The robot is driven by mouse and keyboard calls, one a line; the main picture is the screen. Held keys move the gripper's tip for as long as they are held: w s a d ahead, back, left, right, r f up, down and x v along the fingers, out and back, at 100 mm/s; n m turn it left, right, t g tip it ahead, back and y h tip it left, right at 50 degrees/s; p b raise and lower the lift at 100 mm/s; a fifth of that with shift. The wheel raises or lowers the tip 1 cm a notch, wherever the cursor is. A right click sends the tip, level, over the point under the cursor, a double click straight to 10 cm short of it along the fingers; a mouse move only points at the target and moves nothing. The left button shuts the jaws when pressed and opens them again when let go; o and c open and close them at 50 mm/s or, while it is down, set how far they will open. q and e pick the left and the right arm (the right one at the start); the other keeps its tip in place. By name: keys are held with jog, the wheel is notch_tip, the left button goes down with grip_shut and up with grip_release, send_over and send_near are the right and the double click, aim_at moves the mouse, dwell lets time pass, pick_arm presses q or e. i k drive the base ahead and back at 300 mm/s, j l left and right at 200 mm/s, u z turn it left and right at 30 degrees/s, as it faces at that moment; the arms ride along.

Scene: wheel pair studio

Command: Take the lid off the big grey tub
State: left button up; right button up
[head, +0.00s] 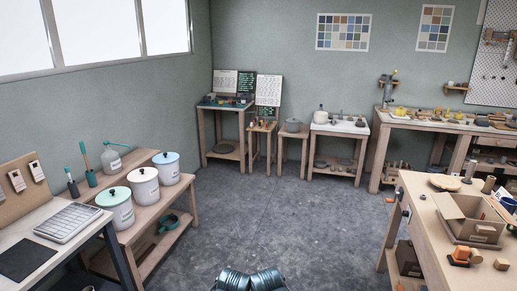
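A grey round lidded vessel (293,125) sits on a small wooden stool by the back wall, far from me; its lid looks to be on. No other vessel here is clearly grey. All three lids are on. Neither of my grippers is in view; only dark metallic parts of mine show at the bottom edge.
A wire rack (68,222) lies on the left table. A watering can (112,158) stands behind the tubs. At right, a worktable (425,205) bears an open cardboard box (468,226). The concrete floor (275,215) between is clear to the back wall.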

aim_at(292, 128)
jog(key=i+z, duration=0.2)
jog(key=i, duration=0.35)
jog(key=i+z, duration=0.15)
jog(key=i, duration=0.35)
jog(key=i+j+z, duration=0.2)
jog(key=i, duration=2.2)
jog(key=i+u, duration=0.1)
jog(key=i, duration=1.75)
jog(key=i+u, duration=0.3)
jog(key=i, duration=0.65)
jog(key=i+l+u, duration=0.1)
jog(key=i+u, duration=0.15)
jog(key=i, duration=0.65)
jog(key=i+z, duration=0.1)
jog(key=i, duration=0.35)
jog(key=i+j, duration=0.15)
jog(key=i, duration=0.25)
jog(key=z, duration=0.05)
